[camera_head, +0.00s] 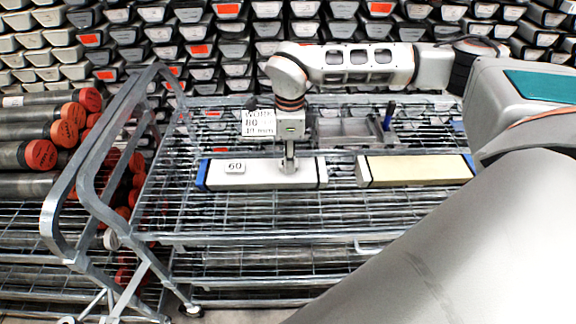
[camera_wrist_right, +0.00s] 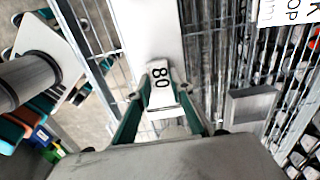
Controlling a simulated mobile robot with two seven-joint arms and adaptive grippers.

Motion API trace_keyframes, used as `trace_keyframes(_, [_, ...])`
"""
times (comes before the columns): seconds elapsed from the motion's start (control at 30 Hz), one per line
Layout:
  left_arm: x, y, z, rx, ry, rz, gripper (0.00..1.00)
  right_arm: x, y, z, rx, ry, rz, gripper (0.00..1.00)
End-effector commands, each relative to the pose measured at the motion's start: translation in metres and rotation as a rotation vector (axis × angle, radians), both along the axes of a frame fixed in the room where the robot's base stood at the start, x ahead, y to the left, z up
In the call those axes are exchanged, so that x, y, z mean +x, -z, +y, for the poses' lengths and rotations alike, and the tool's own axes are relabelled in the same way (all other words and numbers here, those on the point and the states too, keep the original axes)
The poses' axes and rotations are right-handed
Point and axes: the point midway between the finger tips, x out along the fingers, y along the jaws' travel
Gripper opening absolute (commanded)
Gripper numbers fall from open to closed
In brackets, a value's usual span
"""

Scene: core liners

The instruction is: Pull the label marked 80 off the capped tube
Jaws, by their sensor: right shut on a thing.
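A white tube (camera_head: 262,175) with a blue cap at its left end lies on the wire cart shelf. A label marked 60 (camera_head: 235,167) sits on its left part. My right gripper (camera_head: 289,166) reaches down onto the tube right of that label. In the right wrist view its fingertips (camera_wrist_right: 160,72) are closed on the label marked 80 (camera_wrist_right: 161,88), with the white tube (camera_wrist_right: 148,28) just beyond. I cannot tell whether this label still touches the tube. In the head view the gripper hides it. My left gripper is not in view.
A tan-topped tube (camera_head: 415,169) with a blue end lies to the right on the shelf (camera_head: 290,226). A grey tray (camera_head: 345,130) and a blue marker (camera_head: 389,112) are behind. A printed sign (camera_head: 257,123) stands behind the tube. Red-capped cylinders (camera_head: 66,132) are stacked left.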

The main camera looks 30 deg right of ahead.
Motion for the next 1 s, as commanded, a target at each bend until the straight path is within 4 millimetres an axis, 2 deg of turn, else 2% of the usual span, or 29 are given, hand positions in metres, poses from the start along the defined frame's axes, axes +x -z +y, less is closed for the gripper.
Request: trace_keyframes(1.0, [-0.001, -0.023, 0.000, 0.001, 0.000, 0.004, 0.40, 0.000, -0.028, 0.000, 0.000, 0.000, 0.001, 0.00])
